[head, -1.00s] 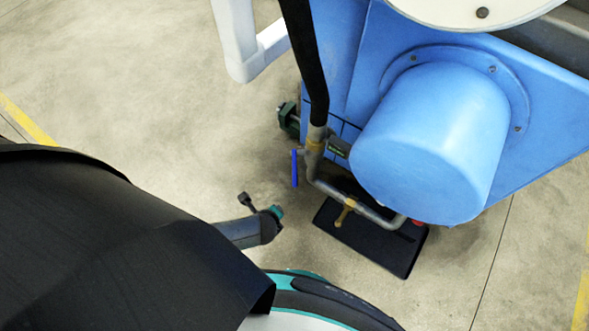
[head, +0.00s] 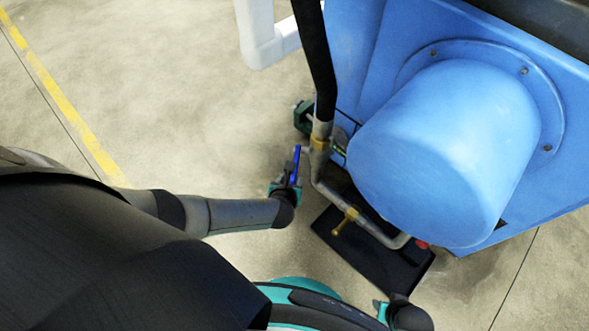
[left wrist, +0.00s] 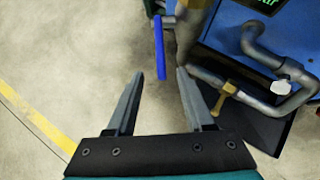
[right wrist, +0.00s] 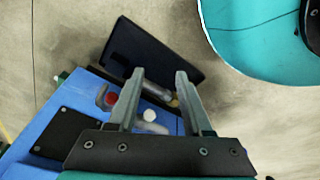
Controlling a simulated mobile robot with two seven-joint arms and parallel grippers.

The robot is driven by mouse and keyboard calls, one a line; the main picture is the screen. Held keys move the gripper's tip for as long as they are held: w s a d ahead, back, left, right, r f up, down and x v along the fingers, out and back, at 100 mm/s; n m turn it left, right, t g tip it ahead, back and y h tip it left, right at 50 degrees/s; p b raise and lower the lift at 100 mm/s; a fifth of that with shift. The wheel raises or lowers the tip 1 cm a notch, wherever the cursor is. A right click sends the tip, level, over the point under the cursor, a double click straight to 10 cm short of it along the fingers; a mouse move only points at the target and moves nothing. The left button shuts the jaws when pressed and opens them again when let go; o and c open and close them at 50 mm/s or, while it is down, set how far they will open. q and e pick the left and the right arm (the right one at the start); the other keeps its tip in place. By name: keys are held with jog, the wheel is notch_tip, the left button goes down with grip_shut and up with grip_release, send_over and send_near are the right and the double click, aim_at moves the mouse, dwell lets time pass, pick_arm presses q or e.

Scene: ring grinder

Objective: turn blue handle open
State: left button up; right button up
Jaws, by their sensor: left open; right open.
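The blue handle (head: 296,163) is a thin bar on the pipe's valve, left of the big blue machine. In the left wrist view the blue handle (left wrist: 159,48) hangs beyond the fingertips, roughly between their lines. My left gripper (head: 293,180) is close to the handle's lower end in the head view; in its wrist view my left gripper (left wrist: 160,72) is open with nothing between the fingers. My right gripper (right wrist: 159,72) is open in its wrist view, over the machine's pipes and a dark tray (right wrist: 150,55). In the head view only part of the right wrist shows at the bottom.
The blue machine (head: 440,150) with its round housing fills the right. A black hose (head: 317,60) drops to the pipe. A brass-coloured valve lever (head: 345,221) sits lower on the pipe, above the black tray (head: 400,277). The floor to the left is clear.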

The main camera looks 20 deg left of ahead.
aim_at(293, 180)
pick_arm(q)
jog(key=b+x, duration=0.5)
jog(key=x, duration=0.1)
jog(key=shift+w+f, duration=0.15)
jog(key=shift+f, duration=0.15)
jog(key=b+x, duration=0.3)
jog(key=shift+w+f, duration=0.15)
jog(key=shift+w, duration=0.05)
jog(key=shift+b+x, duration=0.9)
jog(key=shift+w+a+f, duration=0.1)
jog(key=shift+w+f, duration=0.05)
jog(key=shift+w, duration=0.1)
pick_arm(e)
jog(key=w+a+r+t, duration=0.2)
jog(key=w+r, duration=0.2)
jog(key=r, duration=0.4)
jog(key=w+a+r+t+y, duration=0.1)
jog(key=w+a+r+t, duration=0.1)
jog(key=r, duration=0.7)
jog(key=shift+w+a+r+t+y, duration=0.35)
jog(key=shift+w+a, duration=0.25)
jog(key=shift+w, duration=0.6)
jog(key=shift+f, duration=0.1)
pick_arm(q)
grip_shut()
